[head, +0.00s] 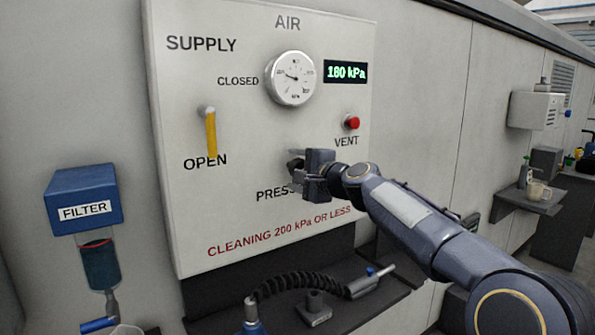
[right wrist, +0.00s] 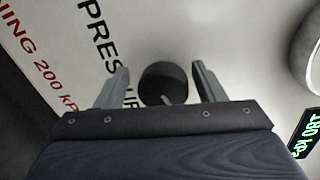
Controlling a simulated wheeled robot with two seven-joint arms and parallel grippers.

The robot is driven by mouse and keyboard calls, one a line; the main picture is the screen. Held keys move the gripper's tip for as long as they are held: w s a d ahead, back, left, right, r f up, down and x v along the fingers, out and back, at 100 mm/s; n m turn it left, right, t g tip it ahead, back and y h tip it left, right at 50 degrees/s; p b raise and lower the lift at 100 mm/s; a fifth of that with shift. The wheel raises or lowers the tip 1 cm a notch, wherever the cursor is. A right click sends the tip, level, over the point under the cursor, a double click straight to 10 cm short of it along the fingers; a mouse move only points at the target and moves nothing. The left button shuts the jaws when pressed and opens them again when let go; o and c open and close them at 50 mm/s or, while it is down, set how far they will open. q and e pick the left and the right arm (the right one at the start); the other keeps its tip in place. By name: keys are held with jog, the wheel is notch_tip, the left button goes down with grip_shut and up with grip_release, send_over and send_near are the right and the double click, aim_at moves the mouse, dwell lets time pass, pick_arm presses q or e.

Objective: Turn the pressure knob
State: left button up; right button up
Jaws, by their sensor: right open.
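The pressure knob (right wrist: 164,84) is a dark round knob on the pale air panel (head: 185,240), by the partly covered PRESSURE label. In the right wrist view it sits between the two grey fingers of my right gripper (right wrist: 158,88), with a gap on each side. In the head view my right gripper (head: 296,172) is at the knob (head: 294,164) and hides part of it. The gripper is open. The display (head: 345,72) seems to read 180 or 160 kPa. The round gauge (head: 291,78) is above the knob. My left gripper is not in view.
A yellow supply lever (head: 211,133) points down at OPEN. A red vent button (head: 351,122) is just above my right gripper. A blue filter (head: 84,198) hangs at the left. A shelf below holds a coiled hose (head: 300,283) with a nozzle.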

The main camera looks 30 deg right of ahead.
jog(key=s+b, duration=0.1)
jog(key=s, duration=0.6)
jog(key=shift+s+d+r, duration=0.3)
jog(key=shift+s+d, duration=0.05)
jog(key=shift+d, duration=0.05)
jog(key=shift+s+a, duration=0.1)
jog(key=s+a+f+n+g+p, duration=0.2)
jog(key=s+a+f+n, duration=0.3)
jog(key=s+f, duration=0.3)
jog(key=s+a+f+n+g+y+p, duration=0.1)
jog(key=s+a+f+n+g+p, duration=0.2)
jog(key=s+f, duration=0.6)
jog(key=s+a+f+n+g+y+p, duration=0.1)
jog(key=s+a+f+n+g, duration=0.5)
jog(key=s, duration=0.7)
jog(key=a+f+n+p, duration=0.1)
jog(key=a+f+n, duration=0.1)
jog(key=a+n, duration=0.1)
jog(key=shift+f, duration=0.2)
